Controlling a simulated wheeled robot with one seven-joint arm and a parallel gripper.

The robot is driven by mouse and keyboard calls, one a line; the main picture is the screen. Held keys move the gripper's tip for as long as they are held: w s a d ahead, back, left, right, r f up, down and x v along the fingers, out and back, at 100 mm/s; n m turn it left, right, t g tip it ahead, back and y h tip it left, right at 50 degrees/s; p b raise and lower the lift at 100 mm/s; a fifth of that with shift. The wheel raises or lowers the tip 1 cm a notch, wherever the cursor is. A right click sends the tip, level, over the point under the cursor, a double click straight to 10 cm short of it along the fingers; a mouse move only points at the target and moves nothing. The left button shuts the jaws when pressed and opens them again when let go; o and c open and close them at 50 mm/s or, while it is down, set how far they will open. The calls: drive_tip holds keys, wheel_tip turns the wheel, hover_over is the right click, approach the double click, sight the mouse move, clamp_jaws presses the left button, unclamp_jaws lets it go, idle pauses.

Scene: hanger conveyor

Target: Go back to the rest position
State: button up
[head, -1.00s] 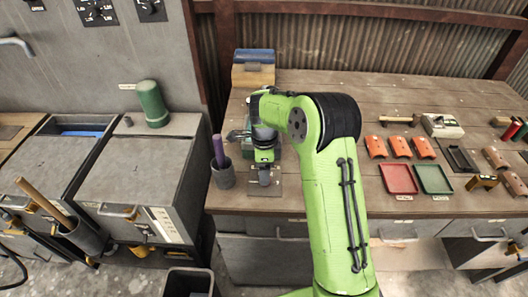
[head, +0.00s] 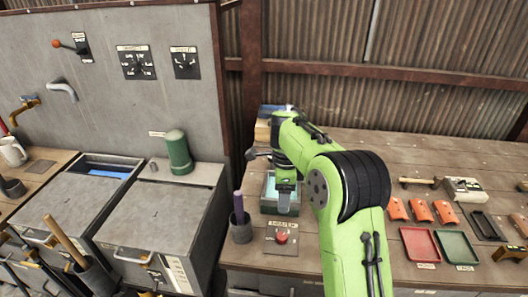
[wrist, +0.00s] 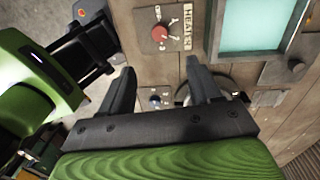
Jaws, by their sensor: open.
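My gripper (head: 286,203) hangs over the left end of the wooden workbench, with its two dark fingers apart and nothing between them. The wrist view also shows the gripper (wrist: 160,75) open and empty. A red knob (head: 281,237) on a small labelled plate sits just in front of it on the bench. The knob also shows in the wrist view (wrist: 159,33), beyond the fingertips and clear of them. A dark green box with a teal inside (head: 269,190) is partly hidden behind the gripper.
A dark cup with a purple handle (head: 240,224) stands left of the knob. A green cylinder (head: 178,152) stands on the grey cabinet. A red tray (head: 420,244), a green tray (head: 457,247) and orange curved pieces (head: 421,211) lie to the right. The bench's middle is partly hidden by my arm.

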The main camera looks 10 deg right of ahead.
drive_tip(key=s+r+n+t+h, duration=0.1)
drive_tip(key=s+r+n+t, duration=0.2)
drive_tip(key=s+r+n, duration=0.9)
drive_tip(key=s+f+n+t, duration=0.3)
drive_tip(key=s+n, duration=0.5)
drive_tip(key=s, duration=0.9)
drive_tip(key=shift+f+n+y, duration=0.4)
